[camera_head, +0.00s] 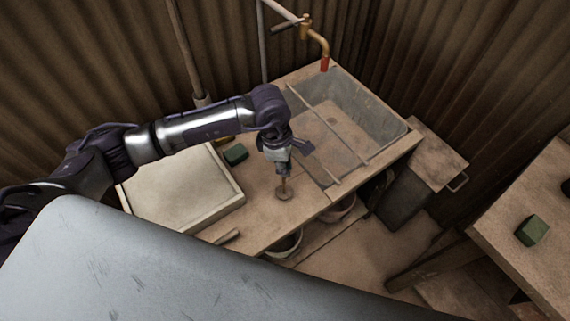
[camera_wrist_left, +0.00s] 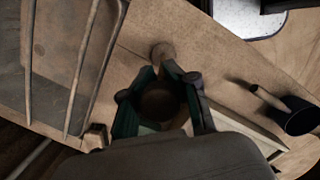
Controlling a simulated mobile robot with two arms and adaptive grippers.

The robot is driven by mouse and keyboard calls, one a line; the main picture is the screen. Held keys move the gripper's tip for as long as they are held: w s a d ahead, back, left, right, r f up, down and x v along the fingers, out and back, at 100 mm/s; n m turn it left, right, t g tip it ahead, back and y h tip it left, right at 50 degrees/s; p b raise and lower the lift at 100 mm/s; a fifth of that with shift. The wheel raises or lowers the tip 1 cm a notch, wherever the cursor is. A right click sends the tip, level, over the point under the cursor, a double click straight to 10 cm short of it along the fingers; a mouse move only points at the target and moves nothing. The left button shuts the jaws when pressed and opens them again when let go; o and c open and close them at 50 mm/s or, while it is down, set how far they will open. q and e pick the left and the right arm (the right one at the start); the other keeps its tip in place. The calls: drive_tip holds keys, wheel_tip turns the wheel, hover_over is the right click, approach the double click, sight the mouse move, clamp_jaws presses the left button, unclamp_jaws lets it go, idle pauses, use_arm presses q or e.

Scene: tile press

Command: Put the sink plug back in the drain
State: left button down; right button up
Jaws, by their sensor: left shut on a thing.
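My left gripper (camera_head: 284,176) hangs over the wooden counter, just left of the sink. It is shut on the sink plug (camera_head: 284,194), a brown disc with a thin upright stem. The disc is below the fingers; I cannot tell whether it touches the counter. In the left wrist view, the left gripper (camera_wrist_left: 160,98) shows with a dark round brown shape between its fingers. The grey sink basin (camera_head: 372,108) lies to the right, with the drain (camera_head: 333,122) in its floor. The sink also shows in the left wrist view (camera_wrist_left: 55,28). My right gripper is not in view.
A thin rail (camera_head: 322,120) crosses the basin. A copper tap (camera_head: 324,50) with a red tip stands at the back. Another green block (camera_head: 532,229) lies on the right-hand table.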

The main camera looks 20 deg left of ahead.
use_arm(q)
drive_tip(key=c, duration=1.4)
unclamp_jaws()
drive_tip(key=shift+f, duration=0.15)
drive_tip(key=o, duration=0.5)
drive_tip(key=shift+r, duration=0.35)
drive_tip(key=r+b, duration=0.1)
drive_tip(key=r, duration=0.2)
drive_tip(key=a+r+b, duration=0.1)
drive_tip(key=r, duration=0.3)
drive_tip(key=r+b, duration=0.1)
drive_tip(key=r, duration=0.2)
drive_tip(key=shift+a+r, duration=0.25)
drive_tip(key=shift+a, duration=0.05)
drive_tip(key=shift+s+a+r, duration=0.1)
drive_tip(key=shift+r, duration=0.45)
